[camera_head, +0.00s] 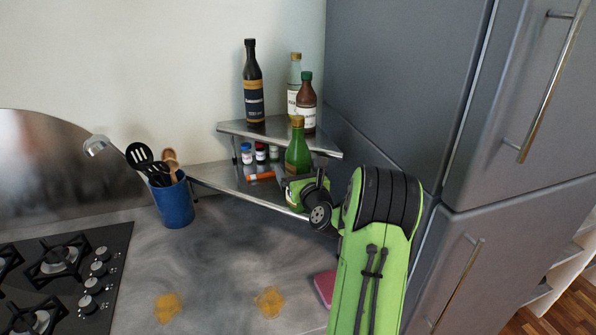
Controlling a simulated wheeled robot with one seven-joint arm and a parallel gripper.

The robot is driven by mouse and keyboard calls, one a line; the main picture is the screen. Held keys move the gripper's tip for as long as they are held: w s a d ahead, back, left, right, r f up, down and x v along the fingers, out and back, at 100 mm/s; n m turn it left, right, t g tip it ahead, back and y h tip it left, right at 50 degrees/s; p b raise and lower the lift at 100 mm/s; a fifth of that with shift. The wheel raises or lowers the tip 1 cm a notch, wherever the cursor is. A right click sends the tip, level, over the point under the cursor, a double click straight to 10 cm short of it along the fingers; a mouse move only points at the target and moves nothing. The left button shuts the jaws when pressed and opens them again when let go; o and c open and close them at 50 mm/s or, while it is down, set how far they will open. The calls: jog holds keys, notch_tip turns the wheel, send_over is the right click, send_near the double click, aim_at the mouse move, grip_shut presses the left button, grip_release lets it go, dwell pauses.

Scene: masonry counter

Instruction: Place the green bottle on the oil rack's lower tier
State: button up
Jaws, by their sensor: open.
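The green bottle (298,155) has a gold cap and stands upright at the front right of the oil rack. Its neck and shoulder rise in front of the upper tier's edge. The oil rack is a metal corner shelf with a lower tier (222,176) and an upper tier (236,127).
A dark bottle (253,90), a brown bottle (306,105) and a pale bottle (294,75) stand on the upper tier. Small jars (260,153) and an orange-capped tube (261,176) occupy the lower tier. A blue utensil pot (174,203) and stove (62,270) are left; a fridge (410,90) is right.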

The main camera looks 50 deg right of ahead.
jog(key=shift+r, duration=0.15)
jog(key=b+v, duration=0.4)
jog(key=v, duration=0.7)
jog(key=w+a+f+n+g+y, duration=0.15)
jog(key=a+n+y, duration=0.35)
jog(key=a+n, duration=0.6)
jog(key=w+a+f+n+g+y, duration=0.15)
jog(key=a+n+y, duration=0.25)
jog(key=a+n, duration=0.7)
jog(key=s+a+f+n+g, duration=0.1)
jog(key=s+a+n+g, duration=0.4)
jog(key=a+n, duration=0.4)
jog(key=s+n+g, duration=0.2)
jog(key=s+n, duration=0.8)
jog(key=s, duration=0.4)
jog(key=shift+s+a+n+h, duration=0.3)
jog(key=shift+s+a, duration=0.05)
jog(key=shift+a, duration=0.1)
